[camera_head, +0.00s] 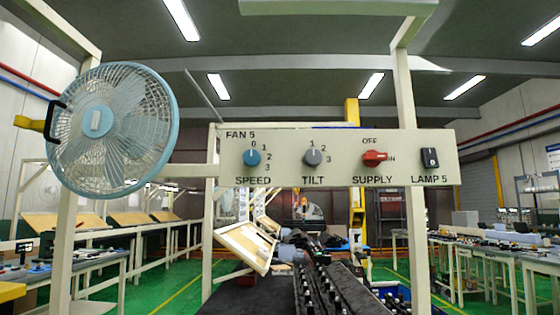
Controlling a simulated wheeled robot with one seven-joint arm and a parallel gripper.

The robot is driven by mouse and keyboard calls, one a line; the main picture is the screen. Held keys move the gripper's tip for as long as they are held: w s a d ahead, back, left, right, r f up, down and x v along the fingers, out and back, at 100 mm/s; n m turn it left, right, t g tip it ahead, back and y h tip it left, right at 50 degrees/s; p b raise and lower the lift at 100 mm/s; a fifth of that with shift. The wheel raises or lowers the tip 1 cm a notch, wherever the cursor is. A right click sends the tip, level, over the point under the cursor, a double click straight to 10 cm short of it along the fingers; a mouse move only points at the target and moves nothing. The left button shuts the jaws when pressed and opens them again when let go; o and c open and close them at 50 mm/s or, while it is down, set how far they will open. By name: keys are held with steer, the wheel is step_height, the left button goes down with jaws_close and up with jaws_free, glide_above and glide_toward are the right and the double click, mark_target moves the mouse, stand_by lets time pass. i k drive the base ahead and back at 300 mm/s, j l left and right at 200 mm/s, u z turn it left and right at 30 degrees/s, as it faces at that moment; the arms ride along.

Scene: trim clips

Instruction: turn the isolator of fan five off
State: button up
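A pale control panel (340,172) headed FAN 5 hangs across the middle of the view. Its red SUPPLY isolator knob (374,158) sits right of centre, with OFF printed above it and ON at its right, partly covered by the knob. The red handle lies roughly level, in line with ON. A blue SPEED knob (252,157) and a grey TILT knob (313,157) stand to its left, both roughly upright. The blue caged fan (113,130) is at the left; I cannot tell whether it turns. My gripper is not in view.
A black LAMP 5 rocker switch (430,158) sits at the panel's right end. Pale frame posts (408,100) stand beside the panel. Below it are a tilted board (243,247) and dark trays with several small parts (350,290). The panel's face is unobstructed.

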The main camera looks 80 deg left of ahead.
mark_target(372, 159)
steer(key=u, duration=2.05)
